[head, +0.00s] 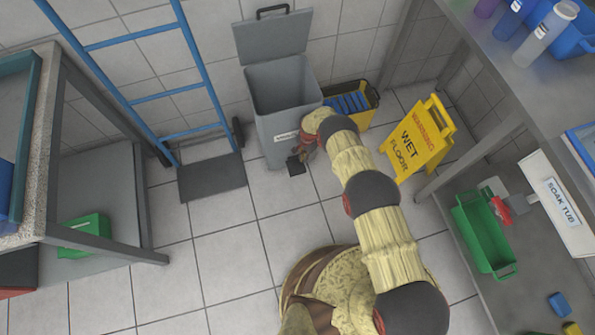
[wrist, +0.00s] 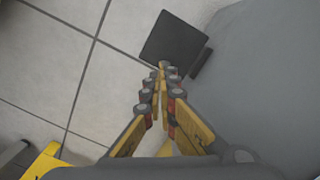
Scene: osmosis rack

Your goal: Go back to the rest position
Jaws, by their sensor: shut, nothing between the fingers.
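My gripper (head: 301,155) hangs at the end of my outstretched arm, beside the front of the grey pedal bin (head: 284,95). In the wrist view my gripper (wrist: 162,72) has its yellow fingers brought together at the tips, with nothing between them. Beyond the fingertips is the bin's dark foot pedal (wrist: 174,38), close to the floor; it also shows in the head view (head: 296,166). I cannot tell whether the tips touch the pedal. The bin's lid (head: 273,37) stands open against the wall.
A yellow wet-floor sign (head: 418,138) and a yellow mop bucket (head: 352,106) stand right of the bin. A bench (head: 100,225) is far left and a steel shelf (head: 500,140) right, with a green bin (head: 483,232).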

